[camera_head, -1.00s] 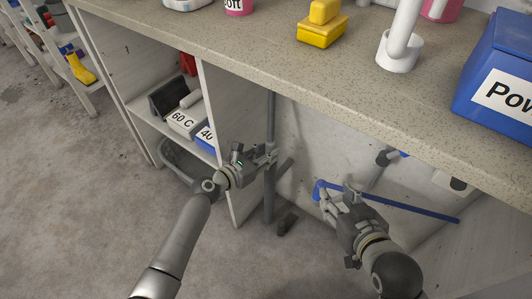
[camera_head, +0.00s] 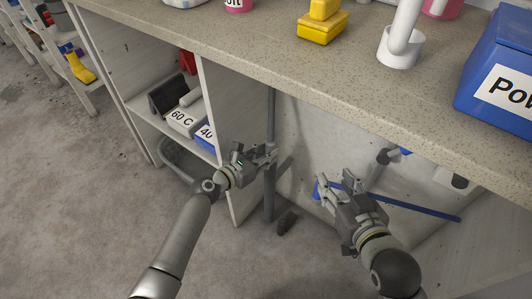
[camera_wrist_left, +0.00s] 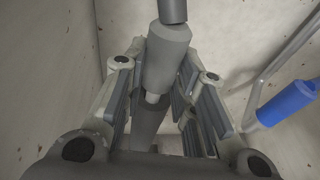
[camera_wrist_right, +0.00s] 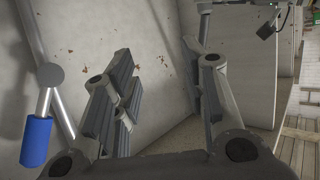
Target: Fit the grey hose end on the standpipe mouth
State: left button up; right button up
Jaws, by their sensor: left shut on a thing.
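The grey hose end (camera_wrist_left: 167,55) is a light grey cuff with a narrower tip, on a darker hose that comes in from above in the left wrist view. My left gripper (camera_head: 268,154) is shut on it, fingers on either side. The grey standpipe (camera_head: 269,198) rises from the floor just under this gripper. It also shows below the tip in the left wrist view (camera_wrist_left: 147,122). The tip overlaps the pipe's top there; whether it is inside the mouth I cannot tell. My right gripper (camera_head: 347,187) is open and empty, to the right.
A panel (camera_head: 225,130) and shelf with labelled boxes (camera_head: 185,120) stand left of the pipe. A small dark piece (camera_head: 287,221) lies by the pipe foot.

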pick_arm(q)
jog(key=shift+f, duration=0.1)
pick_arm(e)
jog(key=shift+w+a+r, duration=0.1)
jog(key=shift+w+r, duration=0.05)
jog(key=shift+r, duration=0.15)
pick_arm(q)
jog(key=shift+f+b, duration=0.35)
jog(key=shift+b, duration=0.05)
jog(key=shift+f, duration=0.2)
pick_arm(e)
jog(key=r+t, duration=0.2)
jog(key=w+a+r+t, duration=0.1)
jog(key=r, duration=0.1)
jog(key=shift+w+y, duration=0.1)
jog(key=shift+y, duration=0.3)
pick_arm(q)
jog(key=shift+f, duration=0.15)
pick_arm(e)
jog(key=shift+r, duration=0.15)
pick_arm(q)
jog(key=o, duration=1.1)
jog(key=shift+s+f, duration=0.1)
jog(key=shift+f, duration=0.05)
pick_arm(e)
jog(key=shift+w, duration=0.1)
pick_arm(q)
jog(key=v, duration=1.2)
